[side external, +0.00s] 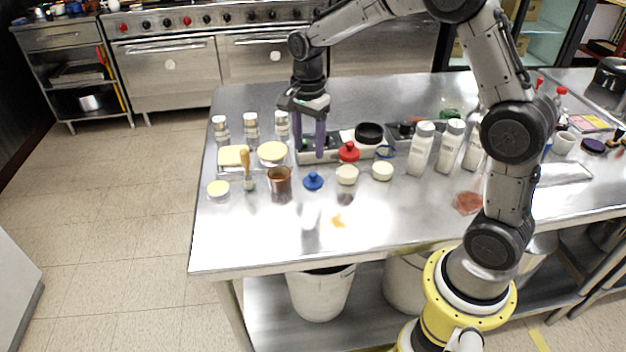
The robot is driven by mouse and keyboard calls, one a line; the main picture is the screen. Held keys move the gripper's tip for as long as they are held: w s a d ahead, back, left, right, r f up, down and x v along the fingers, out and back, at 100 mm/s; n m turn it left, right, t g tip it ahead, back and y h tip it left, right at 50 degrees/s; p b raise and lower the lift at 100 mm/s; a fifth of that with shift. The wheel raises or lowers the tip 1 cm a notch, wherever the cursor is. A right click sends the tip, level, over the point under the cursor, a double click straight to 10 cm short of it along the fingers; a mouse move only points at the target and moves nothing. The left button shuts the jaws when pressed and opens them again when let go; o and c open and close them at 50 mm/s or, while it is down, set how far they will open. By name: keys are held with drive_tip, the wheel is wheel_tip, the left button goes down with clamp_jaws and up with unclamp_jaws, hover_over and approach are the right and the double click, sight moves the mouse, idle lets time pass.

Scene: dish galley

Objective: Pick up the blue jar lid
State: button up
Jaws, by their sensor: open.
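The blue jar lid (313,181) lies on the steel table, with its small round knob upward. It is in front of the shallow tray and to the right of a copper-coloured cup (279,184). My gripper (309,143) points down with its two purple fingers apart and nothing visible between them. It is above and behind the blue lid, near the left end of the tray, and does not touch the lid. Its exact height over the table is hard to tell.
A red lid (348,153) and cream jars (347,175) (382,171) stand to the right. A brush (248,172) and white-capped shakers (251,127) are to the left. White bottles (420,149) stand further right. The table front (270,240) is mostly clear.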

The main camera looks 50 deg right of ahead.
sight(313, 173)
wheel_tip(313, 173, down, 2)
drive_tip(key=shift+f, duration=0.25)
drive_tip(key=f, duration=0.4)
drive_tip(key=shift+s+d, duration=0.25)
drive_tip(key=shift+s, duration=0.15)
drive_tip(key=shift+f, duration=0.6)
clamp_jaws()
